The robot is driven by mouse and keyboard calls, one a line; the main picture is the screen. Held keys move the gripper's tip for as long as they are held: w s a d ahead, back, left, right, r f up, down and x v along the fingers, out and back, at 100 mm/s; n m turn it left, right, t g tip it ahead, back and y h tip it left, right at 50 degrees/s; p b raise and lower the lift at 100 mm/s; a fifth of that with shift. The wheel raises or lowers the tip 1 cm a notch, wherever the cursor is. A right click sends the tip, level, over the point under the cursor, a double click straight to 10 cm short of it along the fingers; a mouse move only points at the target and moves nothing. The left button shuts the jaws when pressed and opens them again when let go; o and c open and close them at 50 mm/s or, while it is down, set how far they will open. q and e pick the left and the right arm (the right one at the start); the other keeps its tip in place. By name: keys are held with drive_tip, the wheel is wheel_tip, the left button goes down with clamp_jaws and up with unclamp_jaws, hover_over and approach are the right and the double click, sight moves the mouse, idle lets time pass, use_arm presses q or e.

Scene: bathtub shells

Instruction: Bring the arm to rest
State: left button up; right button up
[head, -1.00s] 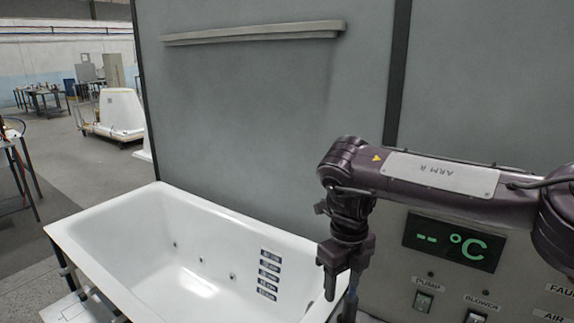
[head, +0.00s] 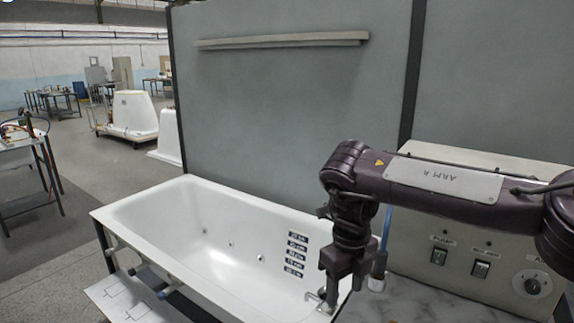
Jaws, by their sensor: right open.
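My right arm, marked "ARM R", reaches in from the right edge of the head view. Its gripper (head: 345,283) points down by the right end of the white bathtub shell (head: 205,200). The gripper is open, and I see nothing held between its fingers. A small metal fitting shows at the tub rim close to the fingertips; whether they touch it I cannot tell. My left gripper is not in view.
A grey control box (head: 470,245) with switches and a knob stands on a marbled counter (head: 405,303) at the right. A blue-handled tool (head: 381,255) stands upright just behind the gripper. A grey panel (head: 290,110) with a ledge (head: 280,41) rises behind the tub.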

drive_tip(key=a+f+m+y, duration=0.8)
drive_tip(key=a+f, duration=0.9)
drive_tip(key=a, duration=0.5)
wheel_tip(320, 180, down, 15)
drive_tip(key=d+m+t+y, duration=0.25)
drive_tip(key=m+t, duration=0.25)
drive_tip(key=m, duration=0.6)
drive_tip(key=s+d+f+m+h, duration=0.3)
drive_tip(key=s+d+f+m, duration=0.45)
drive_tip(key=f, duration=0.45)
drive_tip(key=s+d+f+m+h, duration=0.2)
drive_tip(key=s+d+f+m, duration=0.5)
drive_tip(key=f, duration=0.5)
drive_tip(key=s+d+f+m+g+h, duration=0.1)
drive_tip(key=s+d, duration=0.4)
drive_tip(key=s, duration=0.5)
drive_tip(key=s+d+f+m+g+h, duration=0.1)
drive_tip(key=s+d+f, duration=0.4)
drive_tip(key=s, duration=0.6)
drive_tip(key=s+d+f+m+g+h, duration=0.2)
drive_tip(key=s+d+f+m, duration=0.3)
drive_tip(key=s, duration=0.6)
drive_tip(key=shift+d+f+h+b, duration=0.2)
drive_tip(key=shift+d+h+b, duration=0.3)
drive_tip(key=shift+h, duration=0.25)
